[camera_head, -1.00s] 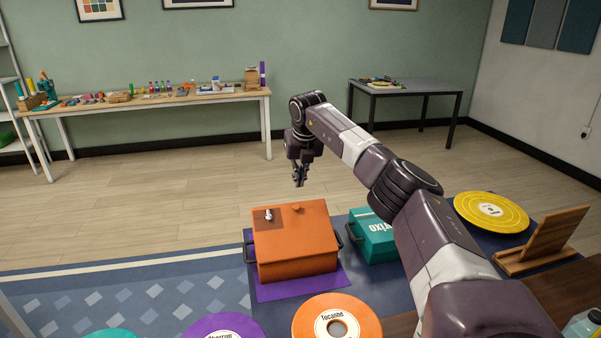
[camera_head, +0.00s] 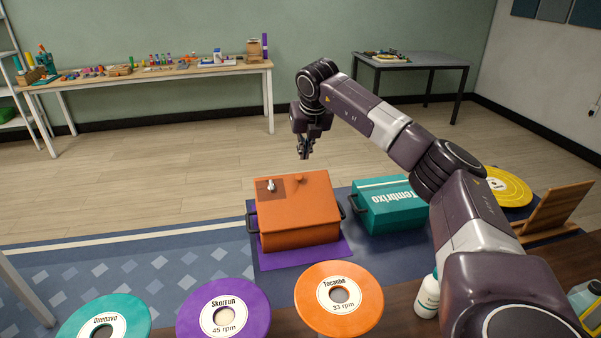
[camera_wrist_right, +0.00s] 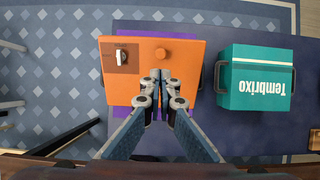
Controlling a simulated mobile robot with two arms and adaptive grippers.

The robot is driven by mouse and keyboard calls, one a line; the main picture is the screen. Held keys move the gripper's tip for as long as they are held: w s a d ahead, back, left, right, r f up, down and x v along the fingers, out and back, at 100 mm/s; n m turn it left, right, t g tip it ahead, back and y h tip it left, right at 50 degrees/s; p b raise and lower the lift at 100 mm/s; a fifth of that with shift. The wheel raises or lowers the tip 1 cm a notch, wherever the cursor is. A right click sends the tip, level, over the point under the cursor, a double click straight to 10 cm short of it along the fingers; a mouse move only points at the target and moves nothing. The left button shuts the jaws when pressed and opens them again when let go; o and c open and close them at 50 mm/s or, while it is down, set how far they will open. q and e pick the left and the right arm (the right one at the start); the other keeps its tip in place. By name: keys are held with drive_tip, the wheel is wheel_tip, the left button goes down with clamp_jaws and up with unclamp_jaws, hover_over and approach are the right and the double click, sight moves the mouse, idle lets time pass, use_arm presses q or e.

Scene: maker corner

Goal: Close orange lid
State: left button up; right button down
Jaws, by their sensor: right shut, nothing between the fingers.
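An orange box (camera_head: 300,232) with dark side handles stands on a purple mat (camera_head: 270,262) in the head view. Its orange lid (camera_head: 310,190) lies flat over the top, with an orange knob and a small silver piece on a darker patch. No gap under the lid is visible. In the wrist view the lid (camera_wrist_right: 185,60) is seen from above. My right gripper (camera_head: 305,155) is shut and empty, beyond the box's far edge in the head view and apart from it. In the wrist view its fingertips (camera_wrist_right: 162,78) overlap the lid below the knob. My left gripper is out of view.
A teal box (camera_head: 392,212) stands right of the orange box and also shows in the wrist view (camera_wrist_right: 240,77). Teal, purple and orange discs (camera_head: 312,297) are in front. A yellow disc, wooden stand (camera_head: 555,210) and white bottle (camera_head: 427,297) are at right. The floor behind is clear.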

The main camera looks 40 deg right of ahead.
sight(298, 177)
drive_tip(key=p+x, duration=0.1)
drive_tip(key=x, duration=1)
drive_tip(key=shift+f+p, duration=0.15)
drive_tip(key=shift+p, duration=0.2)
drive_tip(key=w+f+b, duration=0.1)
drive_tip(key=w+d+f+b, duration=0.1)
drive_tip(key=b, duration=0.1)
drive_tip(key=w+f+b, duration=0.1)
drive_tip(key=f, duration=0.1)
drive_tip(key=shift+d, duration=0.3)
drive_tip(key=shift+w+d+f+b, duration=0.15)
drive_tip(key=shift+w+f+b, duration=0.05)
drive_tip(key=shift+b, duration=0.15)
drive_tip(key=shift+w+d+f, duration=0.15)
drive_tip(key=shift+w+f, duration=0.05)
drive_tip(key=shift+w, duration=0.05)
drive_tip(key=shift+s+r, duration=0.1)
drive_tip(key=shift+r, duration=0.1)
